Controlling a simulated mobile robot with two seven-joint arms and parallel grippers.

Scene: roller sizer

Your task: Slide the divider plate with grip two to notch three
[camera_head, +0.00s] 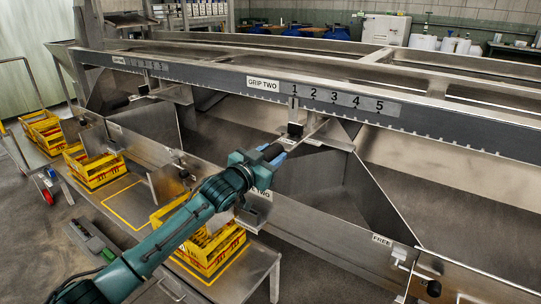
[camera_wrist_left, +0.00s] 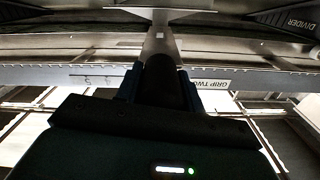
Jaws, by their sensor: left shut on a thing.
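My left gripper (camera_head: 272,154) is shut on a dark round grip, grip two (camera_head: 270,150), below the front rail. In the left wrist view the dark grip (camera_wrist_left: 160,78) stands between the fingers (camera_wrist_left: 160,88). Behind it a metal arm with a dark block (camera_head: 295,130) and an upright tab (camera_head: 293,108) reaches the toothed rail edge below number 1. The GRIP TWO label (camera_head: 263,84) and the number strip (camera_head: 345,101), 1 to 5, are on the rail (camera_head: 440,118). The divider plate's extent below is partly unclear. My right gripper is not in view.
Sloping metal chute walls (camera_head: 385,195) lie below the rail. Yellow crates (camera_head: 93,166) stand along the lower left, one (camera_head: 215,250) under my arm. A FREE label (camera_head: 381,239) marks the ledge at right. Another numbered strip (camera_head: 146,64) is at far left.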

